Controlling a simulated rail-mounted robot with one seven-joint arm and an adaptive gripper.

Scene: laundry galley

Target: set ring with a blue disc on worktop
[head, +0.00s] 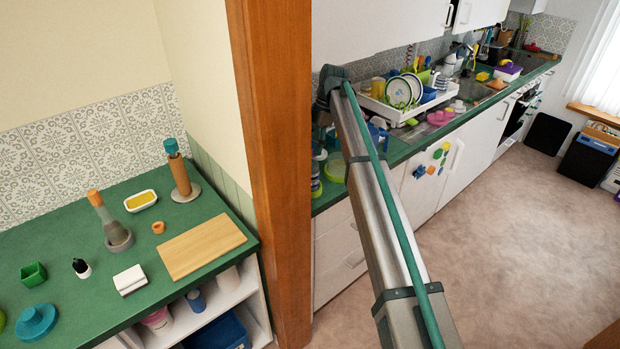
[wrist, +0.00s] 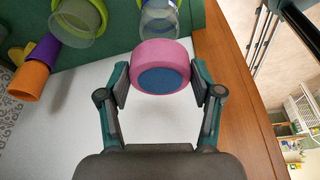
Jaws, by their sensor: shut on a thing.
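In the wrist view, the pink ring with a blue disc (wrist: 162,68) sits between the two finger pads of my gripper (wrist: 160,84), its blue face toward the camera. My gripper is shut on its sides. A dark green surface shows beyond the ring and a white surface below it. In the head view, the green worktop (head: 75,245) fills the lower left. My gripper and the ring are not seen in the head view; my arm reaches up beside the wooden post.
The worktop holds a cutting board (head: 202,246), a yellow-filled dish (head: 141,201), a green box (head: 33,274) and a blue lidded thing (head: 36,321). A wooden post (head: 270,150) stands beside it.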

